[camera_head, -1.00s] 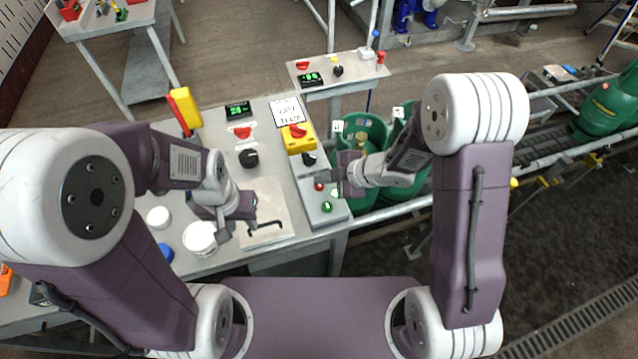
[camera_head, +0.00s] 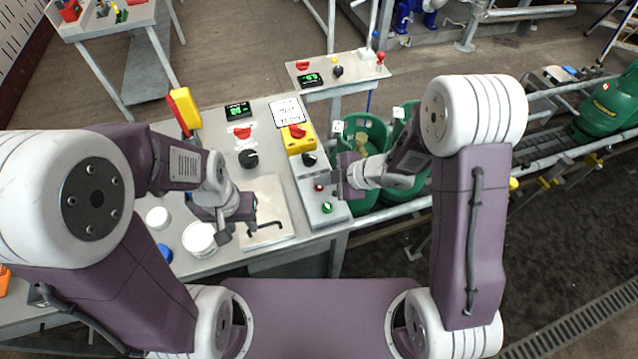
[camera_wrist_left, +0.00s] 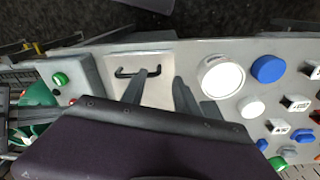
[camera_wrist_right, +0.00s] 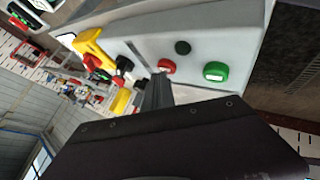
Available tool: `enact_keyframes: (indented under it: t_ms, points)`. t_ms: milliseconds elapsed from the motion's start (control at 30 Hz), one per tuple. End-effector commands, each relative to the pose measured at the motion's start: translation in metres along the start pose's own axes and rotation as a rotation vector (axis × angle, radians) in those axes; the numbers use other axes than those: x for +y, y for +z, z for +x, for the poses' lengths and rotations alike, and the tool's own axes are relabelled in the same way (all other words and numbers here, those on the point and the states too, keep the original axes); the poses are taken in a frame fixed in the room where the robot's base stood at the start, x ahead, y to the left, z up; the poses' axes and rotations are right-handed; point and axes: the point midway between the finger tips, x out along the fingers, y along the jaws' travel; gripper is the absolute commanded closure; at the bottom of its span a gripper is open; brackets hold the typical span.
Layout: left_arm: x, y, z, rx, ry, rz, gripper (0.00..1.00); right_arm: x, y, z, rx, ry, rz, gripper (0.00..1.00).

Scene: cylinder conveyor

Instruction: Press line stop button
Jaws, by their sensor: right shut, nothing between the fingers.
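A pale grey button box (camera_head: 311,210) stands at the right end of the bench. It carries a red button (camera_head: 319,187) and a green button (camera_head: 327,208); the right wrist view also shows the red button (camera_wrist_right: 166,66), the green one (camera_wrist_right: 215,71) and a dark button (camera_wrist_right: 182,48). My right gripper (camera_head: 337,183) is shut and empty, its tips close to the red button. I cannot tell whether they touch it. My left gripper (camera_head: 238,232) is open and empty above the plate with a black handle (camera_wrist_left: 138,71).
A yellow box with a red knob (camera_head: 297,138) and a black knob (camera_head: 309,159) lie behind the buttons. Green cylinders (camera_head: 375,136) stand right of the bench, and another (camera_head: 608,108) is on the conveyor. White tubs (camera_head: 199,238) stand near my left gripper.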

Motion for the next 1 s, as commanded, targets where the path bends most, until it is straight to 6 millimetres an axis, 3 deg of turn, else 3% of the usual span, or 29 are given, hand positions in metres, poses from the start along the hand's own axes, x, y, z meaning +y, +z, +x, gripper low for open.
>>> enact_keyframes:
  t_ms: [267, 633, 1000]
  points:
    - [0.000, -0.002, -0.018, 0.000, 0.000, 0.000, 0.64, 0.009, -0.009, -0.012, -0.001, -0.001, 0.000, 1.00]
    - [0.000, -0.002, -0.019, 0.000, 0.000, 0.000, 0.64, 0.009, -0.009, -0.013, 0.000, 0.000, 0.000, 1.00]
    - [0.001, -0.006, -0.056, 0.000, 0.000, 0.000, 0.64, 0.028, -0.028, -0.038, 0.000, 0.000, 0.000, 1.00]
